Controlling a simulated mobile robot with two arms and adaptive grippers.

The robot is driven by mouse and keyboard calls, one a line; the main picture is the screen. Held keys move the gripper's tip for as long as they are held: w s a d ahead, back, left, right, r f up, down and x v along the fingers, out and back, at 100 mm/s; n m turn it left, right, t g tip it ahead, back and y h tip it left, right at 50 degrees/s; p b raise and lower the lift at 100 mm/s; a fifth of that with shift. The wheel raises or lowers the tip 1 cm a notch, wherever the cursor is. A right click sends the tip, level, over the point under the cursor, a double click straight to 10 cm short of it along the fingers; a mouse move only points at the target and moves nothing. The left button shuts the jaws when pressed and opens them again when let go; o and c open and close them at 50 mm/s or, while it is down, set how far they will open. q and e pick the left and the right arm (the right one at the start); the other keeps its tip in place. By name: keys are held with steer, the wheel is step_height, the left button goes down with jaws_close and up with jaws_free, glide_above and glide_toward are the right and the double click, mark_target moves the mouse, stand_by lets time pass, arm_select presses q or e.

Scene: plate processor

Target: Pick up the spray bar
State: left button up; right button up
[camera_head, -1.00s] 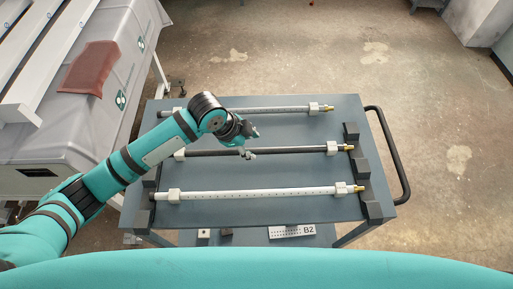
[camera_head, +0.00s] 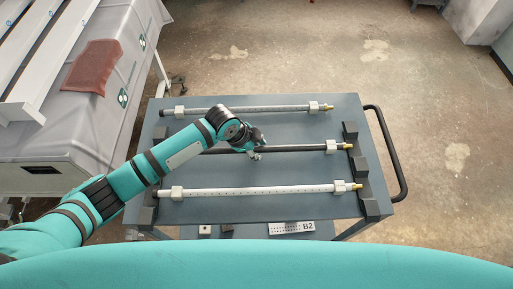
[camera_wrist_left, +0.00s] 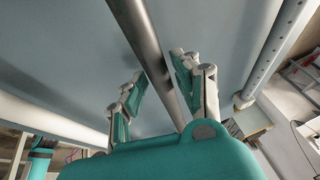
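Three spray bars lie across the cart: a grey one at the back (camera_head: 255,109), a dark one in the middle (camera_head: 300,148) and a white one in front (camera_head: 260,191). Each has pale blocks near its ends and a brass tip at the right. My left gripper (camera_head: 256,150) is at the middle of the dark bar. In the left wrist view its fingers (camera_wrist_left: 159,68) are open, with the dark bar (camera_wrist_left: 148,50) running between them; contact cannot be made out. My right gripper is not in view.
The blue-grey cart (camera_head: 240,172) has dark rests (camera_head: 350,131) along both sides and a black handle (camera_head: 388,150) at the right. A lower shelf holds a plate marked B2 (camera_head: 292,228). A grey machine (camera_head: 80,130) with a red cloth (camera_head: 92,66) stands left.

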arm_select(q)
jaws_close()
steer(key=shift+r, duration=0.1)
